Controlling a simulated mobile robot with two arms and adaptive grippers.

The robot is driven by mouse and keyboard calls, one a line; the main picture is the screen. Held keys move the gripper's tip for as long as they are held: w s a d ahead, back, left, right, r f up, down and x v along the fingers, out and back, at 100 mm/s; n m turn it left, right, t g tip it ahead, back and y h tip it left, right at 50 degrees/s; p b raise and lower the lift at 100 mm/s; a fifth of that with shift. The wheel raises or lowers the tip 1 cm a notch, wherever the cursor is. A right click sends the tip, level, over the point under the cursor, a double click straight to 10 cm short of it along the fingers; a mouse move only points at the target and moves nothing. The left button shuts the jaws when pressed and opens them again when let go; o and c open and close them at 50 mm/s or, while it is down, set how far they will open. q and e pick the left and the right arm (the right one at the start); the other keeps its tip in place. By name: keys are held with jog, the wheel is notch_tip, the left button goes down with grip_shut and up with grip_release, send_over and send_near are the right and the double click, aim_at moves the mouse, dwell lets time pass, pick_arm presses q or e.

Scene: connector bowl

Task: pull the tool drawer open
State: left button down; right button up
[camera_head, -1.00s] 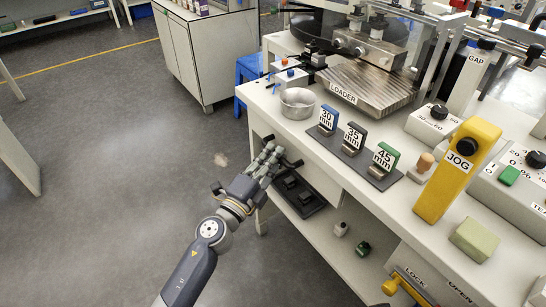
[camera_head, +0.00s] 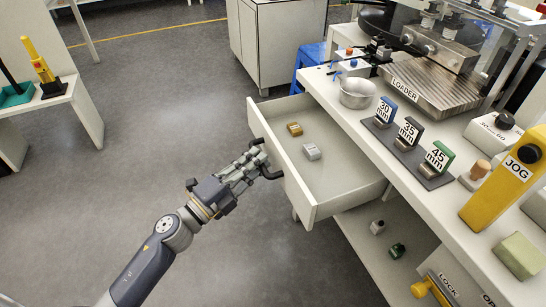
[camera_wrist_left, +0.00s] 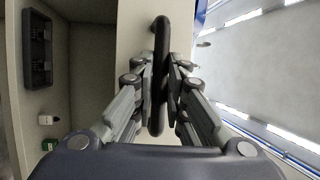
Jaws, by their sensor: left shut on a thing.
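The tool drawer (camera_head: 328,183) is a white drawer standing open from under the white workbench. Inside it lie a brown block (camera_head: 294,129) and a light grey block (camera_head: 311,151). My left gripper (camera_head: 258,163) is at the drawer's front panel, shut on the black bar handle (camera_head: 272,175). In the left wrist view the handle (camera_wrist_left: 159,75) runs upright between the two fingers, with the pale drawer front (camera_wrist_left: 138,50) behind it. My right gripper is not in view.
A metal bowl (camera_head: 357,93), the loader (camera_head: 435,85), a rack of size tags (camera_head: 409,136) and a yellow JOG post (camera_head: 505,180) stand on the bench. Small items lie on the shelf below. The grey floor (camera_head: 180,100) left of the drawer is clear.

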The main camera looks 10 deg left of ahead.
pick_arm(q)
jog(key=shift+s+a, duration=0.4)
jog(key=shift+a, duration=0.2)
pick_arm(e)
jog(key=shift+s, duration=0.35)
pick_arm(q)
jog(key=c, duration=1.6)
grip_release()
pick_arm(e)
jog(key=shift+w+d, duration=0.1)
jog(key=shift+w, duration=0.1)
pick_arm(q)
jog(key=v, duration=1.2)
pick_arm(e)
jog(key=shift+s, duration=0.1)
